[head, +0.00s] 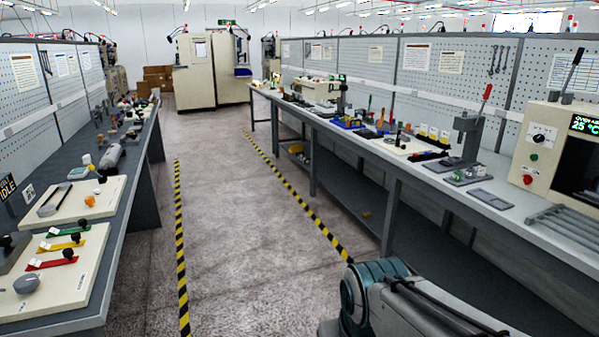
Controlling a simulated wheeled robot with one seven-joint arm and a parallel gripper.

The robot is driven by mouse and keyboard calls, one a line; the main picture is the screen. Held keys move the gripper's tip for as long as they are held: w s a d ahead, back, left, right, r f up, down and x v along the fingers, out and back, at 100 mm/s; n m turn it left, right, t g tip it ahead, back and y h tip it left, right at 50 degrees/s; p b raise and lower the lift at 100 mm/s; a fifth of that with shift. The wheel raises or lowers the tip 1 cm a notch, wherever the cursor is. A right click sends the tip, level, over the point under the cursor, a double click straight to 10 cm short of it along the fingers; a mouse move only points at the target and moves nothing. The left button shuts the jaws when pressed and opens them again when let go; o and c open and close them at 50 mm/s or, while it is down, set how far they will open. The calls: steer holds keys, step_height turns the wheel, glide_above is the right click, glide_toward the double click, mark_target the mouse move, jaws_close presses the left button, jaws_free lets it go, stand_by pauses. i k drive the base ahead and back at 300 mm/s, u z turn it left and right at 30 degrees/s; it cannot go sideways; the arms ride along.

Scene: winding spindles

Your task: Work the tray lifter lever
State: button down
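An upright lever with a black grip (573,70) stands on top of the cream oven unit at the right edge. A second lever, with a red grip (487,92), rises tilted from a grey press-like stand (468,135) on the right bench. I cannot tell from the picture which is the tray lifter lever. My arm (400,300) shows at the bottom right, on the near side of the right bench. My gripper is out of view, and nothing is seen touching either lever.
The oven unit (537,140) has knobs and a display; a slatted grey rack (565,222) lies before it. The right bench (400,172) holds several small fixtures. The left bench (75,310) carries boards with coloured levers. The aisle floor (235,220) between yellow-black stripes is clear.

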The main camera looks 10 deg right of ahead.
mark_target(579, 52)
steer(key=i, duration=1)
steer(key=z, duration=1.8)
steer(key=i, duration=2.55)
steer(key=z, duration=0.8)
